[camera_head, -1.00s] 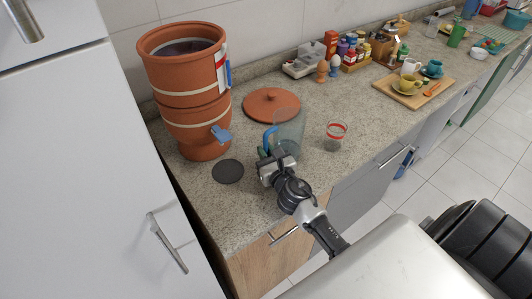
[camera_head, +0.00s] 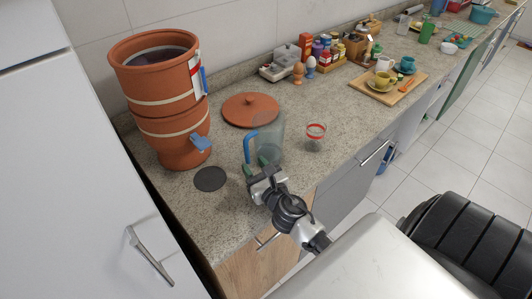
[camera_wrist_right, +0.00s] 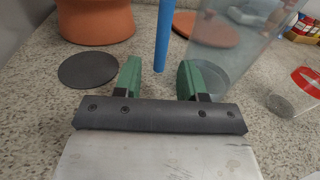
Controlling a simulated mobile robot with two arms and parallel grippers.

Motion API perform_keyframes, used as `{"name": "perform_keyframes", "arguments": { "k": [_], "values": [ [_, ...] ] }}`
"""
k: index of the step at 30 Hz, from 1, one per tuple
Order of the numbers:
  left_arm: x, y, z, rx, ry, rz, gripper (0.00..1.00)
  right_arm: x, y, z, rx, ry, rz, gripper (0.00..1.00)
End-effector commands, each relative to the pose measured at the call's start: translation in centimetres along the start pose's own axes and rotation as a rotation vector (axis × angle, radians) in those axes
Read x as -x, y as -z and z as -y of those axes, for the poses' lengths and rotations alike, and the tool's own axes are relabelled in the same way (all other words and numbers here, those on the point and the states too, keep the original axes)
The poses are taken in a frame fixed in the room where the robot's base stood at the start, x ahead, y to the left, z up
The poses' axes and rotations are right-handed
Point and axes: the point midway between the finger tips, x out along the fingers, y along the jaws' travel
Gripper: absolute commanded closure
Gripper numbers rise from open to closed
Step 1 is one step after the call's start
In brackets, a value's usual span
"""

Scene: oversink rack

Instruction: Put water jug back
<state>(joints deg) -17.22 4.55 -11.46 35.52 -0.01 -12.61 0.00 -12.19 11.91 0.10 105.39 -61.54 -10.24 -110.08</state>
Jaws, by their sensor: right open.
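The water jug (camera_head: 269,142) is clear with a blue handle (camera_head: 248,149). It stands upright on the counter, handle toward the left. In the right wrist view the jug (camera_wrist_right: 228,45) is at upper right and its handle (camera_wrist_right: 164,35) comes down between my finger tips. My right gripper (camera_head: 256,167) is at the near side of the jug, low by the handle. Its green fingers (camera_wrist_right: 159,78) are open, with gaps on both sides of the handle. My left gripper is not in view.
A terracotta water filter (camera_head: 165,95) with a blue tap stands at left. A dark round mat (camera_head: 209,179) lies bare before it. A terracotta lid (camera_head: 250,110) lies behind the jug, a red-banded glass (camera_head: 315,137) to its right. Farther right is a cutting board (camera_head: 388,88) with cups.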

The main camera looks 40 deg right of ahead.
Motion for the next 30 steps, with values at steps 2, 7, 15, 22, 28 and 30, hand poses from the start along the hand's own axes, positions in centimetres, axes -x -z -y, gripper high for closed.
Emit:
{"name": "perform_keyframes", "arguments": {
  "k": [2,7,15,22,28,30],
  "values": [
    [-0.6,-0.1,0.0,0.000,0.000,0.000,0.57,2.0,0.3,0.0,-0.001,0.000,-0.003,0.59],
    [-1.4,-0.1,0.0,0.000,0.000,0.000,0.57,5.2,0.3,0.0,-0.001,0.001,-0.003,0.59],
    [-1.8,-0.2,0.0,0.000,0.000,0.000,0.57,7.3,0.0,0.0,-0.001,0.001,0.001,0.59],
    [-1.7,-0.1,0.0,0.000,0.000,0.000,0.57,7.3,-0.1,0.0,-0.001,0.001,0.000,0.59],
    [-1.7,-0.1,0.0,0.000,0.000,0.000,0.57,7.3,0.0,0.0,-0.001,0.001,0.000,0.59],
    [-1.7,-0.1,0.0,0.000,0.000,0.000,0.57,7.3,0.0,0.0,-0.001,0.001,0.000,0.59]
  ]
}}
